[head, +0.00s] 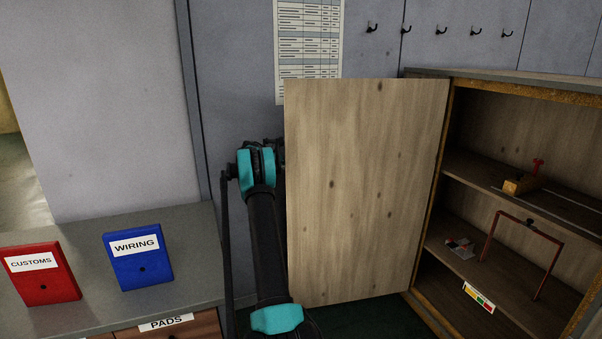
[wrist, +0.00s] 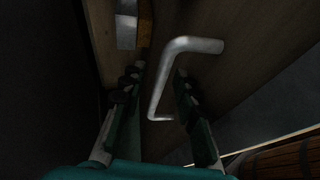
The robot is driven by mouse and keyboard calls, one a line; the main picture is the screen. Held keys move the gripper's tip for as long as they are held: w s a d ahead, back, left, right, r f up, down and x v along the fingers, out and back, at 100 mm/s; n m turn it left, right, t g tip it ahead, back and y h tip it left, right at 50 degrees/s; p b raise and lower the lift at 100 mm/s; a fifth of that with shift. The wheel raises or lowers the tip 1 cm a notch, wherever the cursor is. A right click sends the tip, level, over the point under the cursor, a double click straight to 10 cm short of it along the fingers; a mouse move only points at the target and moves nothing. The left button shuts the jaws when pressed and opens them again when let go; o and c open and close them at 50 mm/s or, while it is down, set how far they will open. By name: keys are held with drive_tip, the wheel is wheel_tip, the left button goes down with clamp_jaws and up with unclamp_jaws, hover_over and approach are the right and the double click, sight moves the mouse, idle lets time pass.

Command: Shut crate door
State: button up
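The wooden crate door (head: 365,190) stands wide open in the head view, hinged at the left edge of the wooden crate (head: 520,180). In the wrist view a metal bar handle (wrist: 165,78) on the door panel (wrist: 255,40) runs between the two fingers of my gripper (wrist: 157,85). The fingers are apart, with space visible on both sides of the handle. In the head view the door hides my gripper behind its left edge.
The crate's shelves hold a red-handled clamp (head: 525,180) and a red frame (head: 530,228). At left, a grey counter (head: 190,240) bears a red CUSTOMS box (head: 40,275) and a blue WIRING box (head: 138,262). Hooks and a chart (head: 308,45) are on the wall behind.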

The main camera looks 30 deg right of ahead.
drive_tip(key=shift+c, duration=0.6)
clamp_jaws()
drive_tip(key=shift+s, duration=0.1)
